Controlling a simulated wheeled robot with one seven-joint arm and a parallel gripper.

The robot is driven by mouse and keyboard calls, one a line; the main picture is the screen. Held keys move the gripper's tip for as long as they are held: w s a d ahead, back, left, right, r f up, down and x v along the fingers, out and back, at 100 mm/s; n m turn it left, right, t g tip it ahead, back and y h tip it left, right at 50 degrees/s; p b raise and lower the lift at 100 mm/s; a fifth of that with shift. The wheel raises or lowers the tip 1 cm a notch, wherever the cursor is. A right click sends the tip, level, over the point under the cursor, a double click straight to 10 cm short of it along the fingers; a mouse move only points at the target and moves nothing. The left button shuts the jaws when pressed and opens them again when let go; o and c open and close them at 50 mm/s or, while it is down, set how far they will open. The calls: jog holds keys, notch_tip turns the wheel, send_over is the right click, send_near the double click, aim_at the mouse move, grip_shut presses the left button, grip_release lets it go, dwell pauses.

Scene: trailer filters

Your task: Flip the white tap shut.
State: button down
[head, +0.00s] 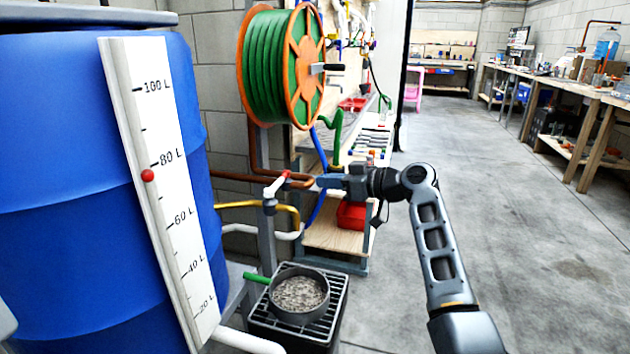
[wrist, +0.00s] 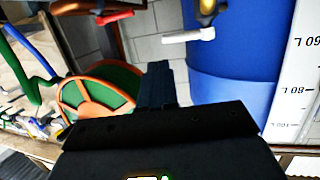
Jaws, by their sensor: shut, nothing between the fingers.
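The white tap lever (head: 275,187) sits on top of a grey upright post beside the blue barrel in the head view. It also shows in the wrist view (wrist: 188,35), close to the barrel, with a yellow and dark part beside it. My gripper (head: 322,182) is to the right of the lever at about the same height in the picture, apart from it and pointing toward it. Its fingers are shut and empty; they also show in the wrist view (wrist: 157,85). A red handle (head: 287,174) shows just beyond the white lever, and in the wrist view (wrist: 115,18).
The blue barrel (head: 60,190) with a white level board (head: 160,150) fills the left. A green hose reel (head: 283,65) hangs on the wall above. A pot (head: 299,292) stands on a grate below. Open floor (head: 480,170) lies to the right.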

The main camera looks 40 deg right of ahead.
jog(key=shift+w+d+v, duration=0.1)
jog(key=shift+d+v, duration=0.1)
jog(key=shift+v, duration=0.6)
jog(key=shift+w+d+v, duration=0.1)
jog(key=shift+d+v, duration=0.05)
jog(key=shift+v, duration=0.6)
jog(key=shift+d+v, duration=0.2)
jog(key=shift+v, duration=0.6)
